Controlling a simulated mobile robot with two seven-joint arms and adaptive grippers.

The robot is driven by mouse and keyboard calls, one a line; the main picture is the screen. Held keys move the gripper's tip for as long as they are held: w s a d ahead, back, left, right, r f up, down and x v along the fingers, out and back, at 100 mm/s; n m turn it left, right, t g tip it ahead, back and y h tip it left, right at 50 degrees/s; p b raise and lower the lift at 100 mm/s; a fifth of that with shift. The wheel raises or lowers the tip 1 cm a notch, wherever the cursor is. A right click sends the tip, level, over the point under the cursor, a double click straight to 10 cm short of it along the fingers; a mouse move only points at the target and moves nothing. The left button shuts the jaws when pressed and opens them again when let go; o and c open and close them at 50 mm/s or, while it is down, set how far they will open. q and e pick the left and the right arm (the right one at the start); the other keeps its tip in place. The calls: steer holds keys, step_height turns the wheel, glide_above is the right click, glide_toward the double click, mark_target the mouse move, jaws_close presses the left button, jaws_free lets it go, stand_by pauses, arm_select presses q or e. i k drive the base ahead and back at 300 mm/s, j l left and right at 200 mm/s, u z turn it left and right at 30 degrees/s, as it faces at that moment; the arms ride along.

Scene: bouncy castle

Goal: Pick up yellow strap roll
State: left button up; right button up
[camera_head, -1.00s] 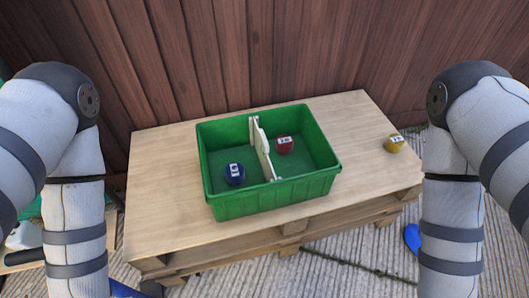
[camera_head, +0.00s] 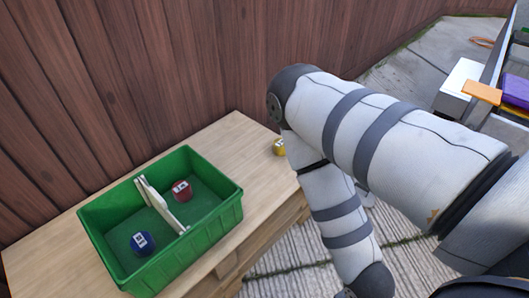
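The yellow strap roll (camera_head: 279,146) lies on the wooden pallet table (camera_head: 236,139) near its right end. My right arm passes just right of it and partly covers it. The green crate (camera_head: 213,221) stands on the table to the left, with a pale divider across it. A blue strap roll (camera_head: 142,243) lies in the left compartment and a red strap roll (camera_head: 182,190) in the right one. My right gripper is not visible; only arm links show, running down past the table's right side. My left arm and gripper are out of the picture.
A wooden plank wall (camera_head: 150,70) rises behind the table. Bare tabletop lies between the crate and the yellow roll. On the right, a white box (camera_head: 460,86), an orange piece (camera_head: 482,92) and a purple piece (camera_head: 516,92) sit beyond my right arm.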

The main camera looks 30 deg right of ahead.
mark_target(279, 149)
steer(key=i+l+z, duration=0.35)
steer(key=l, duration=0.2)
steer(key=i+l+z, duration=0.3)
steer(key=l, duration=0.2)
steer(key=i+l+z, duration=0.35)
steer(key=i, duration=0.1)
